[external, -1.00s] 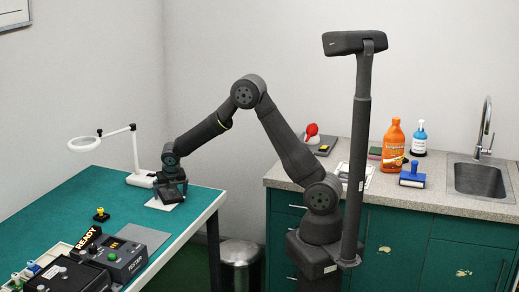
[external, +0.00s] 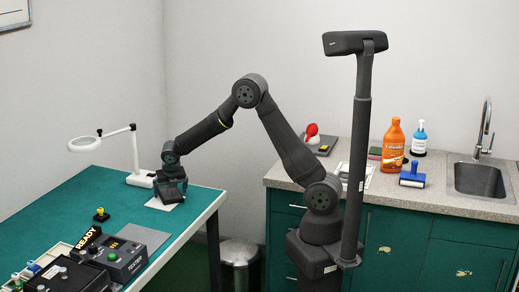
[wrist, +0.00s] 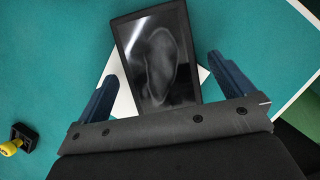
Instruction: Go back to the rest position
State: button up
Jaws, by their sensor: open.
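My gripper (external: 170,195) is low over the teal table (external: 62,207), near its right edge. In the wrist view its two blue fingers (wrist: 164,88) stand wide apart. Between and beyond them is a black rectangular device with a dark glassy face (wrist: 157,58), on a white sheet (wrist: 125,100).
A magnifier lamp (external: 140,178) stands just behind my gripper. A yellow-topped stamp (external: 101,215), a READY sign (external: 88,237) and a dark control box (external: 118,258) stand at the front left. A counter with a sink (external: 478,180) is on the right. A bin (external: 240,255) stands below.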

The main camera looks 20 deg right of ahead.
jog(key=v, duration=1.2)
jog(key=x, duration=1.1)
jog(key=shift+w+f, duration=0.1)
jog(key=shift+f, duration=0.3)
jog(key=shift+w, duration=0.15)
notch_tip(320, 180, up, 4)
jog(key=shift+f, duration=0.2)
jog(key=w+d+r, duration=0.2)
jog(key=d+r, duration=0.5)
jog(key=d, duration=0.4)
jog(key=w+d+m+h, duration=0.1)
jog(key=w+d+m, duration=0.2)
jog(key=d, duration=0.6)
jog(key=w+d+m+h, duration=0.1)
jog(key=w+d+m, duration=0.1)
jog(key=d, duration=0.7)
jog(key=s+d+m+g, duration=0.1)
jog(key=d+m, duration=0.3)
jog(key=d, duration=0.7)
jog(key=s+d+m+g+h, duration=0.1)
jog(key=s+d+m, duration=0.2)
jog(key=d, duration=0.9)
jog(key=s+d+m+g+h, duration=0.1)
jog(key=d+m, duration=0.4)
jog(key=d, duration=0.7)
jog(key=shift+s+r+g, duration=0.4)
jog(key=shift+s+g, duration=0.2)
jog(key=shift+s, duration=0.2)
